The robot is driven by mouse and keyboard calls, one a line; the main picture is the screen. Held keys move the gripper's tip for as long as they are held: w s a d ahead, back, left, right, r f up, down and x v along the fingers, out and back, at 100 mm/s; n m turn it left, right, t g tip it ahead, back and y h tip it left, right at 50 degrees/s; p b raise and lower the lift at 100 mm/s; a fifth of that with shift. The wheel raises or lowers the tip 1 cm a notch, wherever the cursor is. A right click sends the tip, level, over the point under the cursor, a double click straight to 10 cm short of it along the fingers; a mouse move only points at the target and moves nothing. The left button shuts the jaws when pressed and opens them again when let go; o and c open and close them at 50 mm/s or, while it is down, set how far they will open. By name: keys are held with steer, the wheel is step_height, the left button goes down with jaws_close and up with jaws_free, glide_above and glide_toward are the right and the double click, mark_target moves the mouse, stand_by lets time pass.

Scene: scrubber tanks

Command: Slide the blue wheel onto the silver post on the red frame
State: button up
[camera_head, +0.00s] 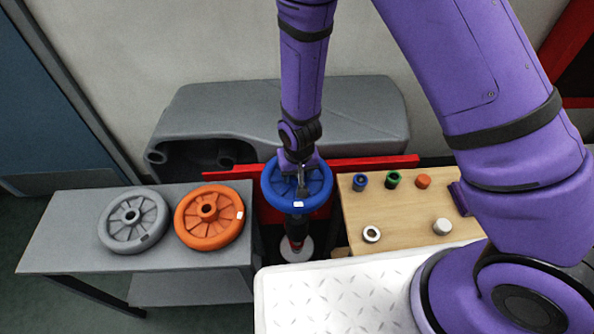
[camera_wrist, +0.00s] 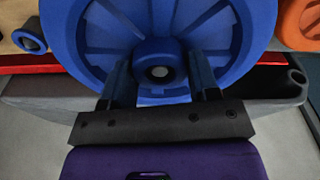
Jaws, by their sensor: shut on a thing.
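The blue wheel (camera_head: 277,188) lies roughly flat in the head view, in front of the red frame (camera_head: 370,164). My gripper (camera_head: 301,178) is above it and shut on its hub; in the wrist view, the two fingers of my gripper (camera_wrist: 160,78) stand on either side of the hub of the blue wheel (camera_wrist: 235,35). A small silvery round spot shows in the hub's bore; I cannot tell whether it is the post's end. The silver post is not clearly visible in the head view, where the wheel covers that area.
A grey wheel (camera_head: 117,235) and an orange wheel (camera_head: 222,233) lie on a grey table (camera_head: 75,215) at left. A wooden table (camera_head: 400,210) at right holds several small caps and rings. A red-black column (camera_head: 296,229) stands below the blue wheel. A grey tank (camera_head: 220,105) is behind.

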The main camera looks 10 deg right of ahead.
steer(key=shift+f, duration=1.05)
stand_by(3.2)
steer(key=o, duration=1.5)
steer(key=shift+r, duration=1.5)
steer(key=shift+r, duration=3.5)
